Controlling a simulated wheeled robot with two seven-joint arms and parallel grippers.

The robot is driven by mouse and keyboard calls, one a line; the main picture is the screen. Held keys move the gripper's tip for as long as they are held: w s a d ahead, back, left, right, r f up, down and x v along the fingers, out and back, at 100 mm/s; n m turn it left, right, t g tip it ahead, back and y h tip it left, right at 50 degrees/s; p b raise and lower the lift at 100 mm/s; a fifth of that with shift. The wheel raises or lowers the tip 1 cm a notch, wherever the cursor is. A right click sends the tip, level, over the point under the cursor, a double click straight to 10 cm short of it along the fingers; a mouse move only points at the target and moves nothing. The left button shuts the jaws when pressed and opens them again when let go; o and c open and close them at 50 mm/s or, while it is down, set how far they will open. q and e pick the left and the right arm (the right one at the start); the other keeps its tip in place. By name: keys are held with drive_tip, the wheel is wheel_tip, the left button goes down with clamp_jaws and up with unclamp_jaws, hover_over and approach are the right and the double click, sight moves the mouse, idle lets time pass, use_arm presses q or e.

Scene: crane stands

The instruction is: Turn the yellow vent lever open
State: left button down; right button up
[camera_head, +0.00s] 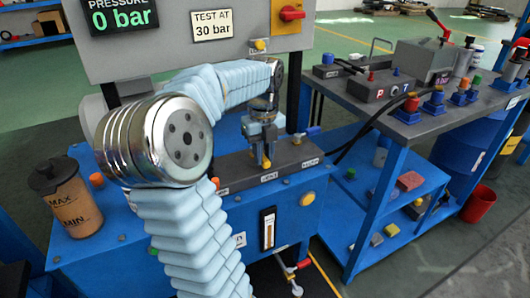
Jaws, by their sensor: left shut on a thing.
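My left gripper (263,155) points down over the grey valve block (230,170) on the blue bench. It is shut on the yellow vent lever (266,162), of which only a small yellow piece shows between and below the fingers. The fingers hide most of the lever, so I cannot tell its exact angle. Labels stand along the front of the block, one just below the gripper. My right gripper is not in view.
A display (122,14) reads 0 bar, and a sign (211,25) says TEST AT 30 bar. A brown cup (68,200) stands at the left. A blue-handled valve (306,132) is right of the gripper. A side bench (410,110) holds fittings.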

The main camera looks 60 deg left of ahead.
use_arm(q)
drive_tip(key=c, duration=1)
unclamp_jaws()
wheel_tip(320, 180, up, 14)
drive_tip(key=p, duration=0.2)
drive_tip(key=shift+f, duration=0.15)
